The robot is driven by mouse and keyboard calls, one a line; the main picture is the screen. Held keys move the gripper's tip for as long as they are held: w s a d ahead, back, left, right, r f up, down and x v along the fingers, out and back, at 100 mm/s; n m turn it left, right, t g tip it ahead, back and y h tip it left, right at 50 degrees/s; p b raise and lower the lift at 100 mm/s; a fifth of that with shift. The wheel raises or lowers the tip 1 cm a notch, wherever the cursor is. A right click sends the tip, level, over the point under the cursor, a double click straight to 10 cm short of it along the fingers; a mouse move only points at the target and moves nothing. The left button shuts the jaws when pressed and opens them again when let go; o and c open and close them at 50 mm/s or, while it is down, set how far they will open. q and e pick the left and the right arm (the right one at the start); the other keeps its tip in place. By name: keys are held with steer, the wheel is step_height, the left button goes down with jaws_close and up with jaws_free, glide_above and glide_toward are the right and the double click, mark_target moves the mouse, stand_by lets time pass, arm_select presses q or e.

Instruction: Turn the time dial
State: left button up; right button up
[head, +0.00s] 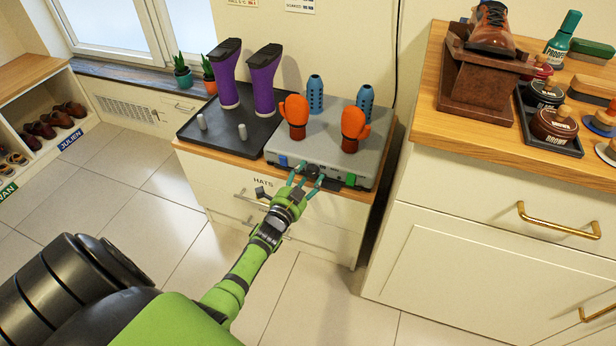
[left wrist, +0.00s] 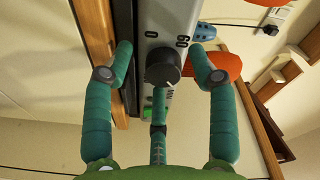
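The black time dial (head: 313,171) sits on the front face of a grey dryer box (head: 345,162). In the left wrist view the round dial (left wrist: 162,67) is close ahead, with the marks 0 and 60 beside it. My left gripper (head: 305,181) is right in front of the dial. In the left wrist view the open teal fingers (left wrist: 161,58) stand on both sides of the dial, with gaps visible, and a third finger is below it. I cannot tell whether any finger touches it. My right gripper is not in view.
Orange mittens (head: 296,112) and blue posts (head: 365,98) stand on the dryer. Purple boots (head: 263,80) stand on a black tray (head: 208,122) to the left. A drawer cabinet (head: 480,235) rises close on the right. Floor is clear at left.

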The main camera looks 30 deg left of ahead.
arm_select(q)
steer(key=shift+r, duration=0.1)
steer(key=shift+d, duration=0.1)
steer(key=s+d, duration=0.1)
steer(key=s, duration=1.1)
steer(key=shift+d, duration=0.25)
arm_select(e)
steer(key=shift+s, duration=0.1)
arm_select(q)
steer(key=shift+w, duration=0.1)
